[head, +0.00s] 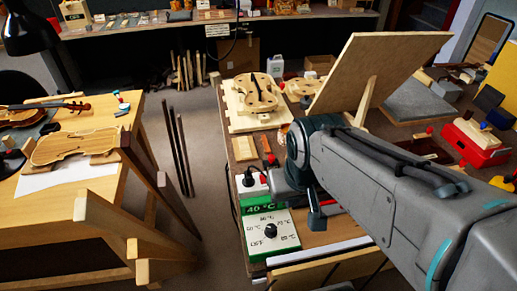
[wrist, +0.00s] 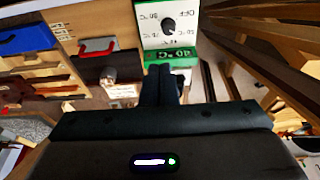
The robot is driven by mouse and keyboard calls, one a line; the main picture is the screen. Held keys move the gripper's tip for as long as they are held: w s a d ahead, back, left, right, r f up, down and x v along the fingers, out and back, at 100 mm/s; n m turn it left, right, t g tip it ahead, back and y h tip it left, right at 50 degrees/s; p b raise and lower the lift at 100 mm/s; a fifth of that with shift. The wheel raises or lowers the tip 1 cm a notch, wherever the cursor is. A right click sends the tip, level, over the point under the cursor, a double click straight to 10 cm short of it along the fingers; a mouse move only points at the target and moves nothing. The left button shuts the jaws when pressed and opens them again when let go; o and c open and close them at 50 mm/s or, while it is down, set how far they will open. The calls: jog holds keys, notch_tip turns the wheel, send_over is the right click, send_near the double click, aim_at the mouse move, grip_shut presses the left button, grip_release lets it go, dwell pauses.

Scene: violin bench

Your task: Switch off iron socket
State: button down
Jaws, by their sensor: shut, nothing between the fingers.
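A low white socket box (head: 254,190) with a black plug in it and a small red part at its right lies on the bench in the head view, just behind the green-edged control box (head: 284,241). My gripper (head: 275,182) is low over the bench at the right of the socket box and partly covers it. I cannot tell whether it touches the red part. In the wrist view, my two dark fingers (wrist: 161,72) are together and empty, with their tips by the control box's green display edge (wrist: 170,54). The socket box is not clear there, and my fingers may hide it.
The control box has a black knob and a display reading 40 °C. Violin plates (head: 257,95) lie on the bench behind. A tilted wooden board (head: 385,65) stands close behind my arm. A red toolbox (head: 474,146) is at the right. A second workbench (head: 95,195) stands left, across a gap.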

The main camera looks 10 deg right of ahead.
jog(key=b, duration=0.7)
send_over(263, 176)
jog(key=s, duration=0.5)
notch_tip(263, 176, down, 8)
jog(key=shift+w+t, duration=0.15)
jog(key=shift+t, duration=0.25)
jog(key=x, duration=0.4)
jog(key=b+x, duration=0.1)
jog(key=x, duration=0.9)
jog(key=shift+s+f, duration=0.1)
jog(key=shift+s, duration=0.35)
